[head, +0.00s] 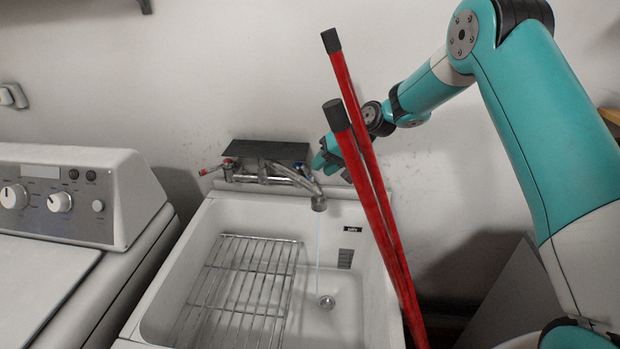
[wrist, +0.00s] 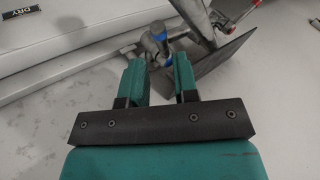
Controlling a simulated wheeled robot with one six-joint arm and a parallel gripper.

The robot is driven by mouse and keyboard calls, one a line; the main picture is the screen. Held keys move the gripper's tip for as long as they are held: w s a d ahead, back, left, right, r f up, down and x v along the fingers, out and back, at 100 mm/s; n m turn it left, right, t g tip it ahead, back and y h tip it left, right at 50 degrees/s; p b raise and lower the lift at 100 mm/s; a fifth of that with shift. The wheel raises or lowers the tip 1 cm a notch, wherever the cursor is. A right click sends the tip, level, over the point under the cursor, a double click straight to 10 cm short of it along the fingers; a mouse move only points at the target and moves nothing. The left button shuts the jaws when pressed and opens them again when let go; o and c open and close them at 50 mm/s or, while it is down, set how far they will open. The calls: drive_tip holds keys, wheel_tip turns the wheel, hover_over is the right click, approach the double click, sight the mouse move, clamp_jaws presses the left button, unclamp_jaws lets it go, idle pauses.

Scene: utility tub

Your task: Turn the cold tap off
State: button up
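The tap (head: 275,177) is mounted on the wall above the tub. Its blue-marked cold handle (head: 298,168) is on the right side and its red-marked hot handle (head: 212,170) is on the left. A thin stream of water (head: 318,245) runs from the spout (head: 318,203) down to the drain. My gripper (wrist: 160,72) is open and empty. In the wrist view the blue-marked handle (wrist: 158,38) lies just ahead of the gap between my fingertips, and I cannot tell whether they touch. In the head view my gripper (head: 322,160) is partly hidden behind a red pole.
Two red poles (head: 372,190) with black caps lean in front of my forearm and the tub's right side. A dark shelf plate (head: 268,150) sits above the tap. A wire rack (head: 245,285) lies in the white tub (head: 372,285). A white machine (head: 70,195) stands left.

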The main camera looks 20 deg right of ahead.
sight(303, 174)
drive_tip(key=shift+p+x, duration=0.55)
drive_tip(key=shift+x, duration=2.15)
drive_tip(key=shift+d, duration=0.1)
clamp_jaws()
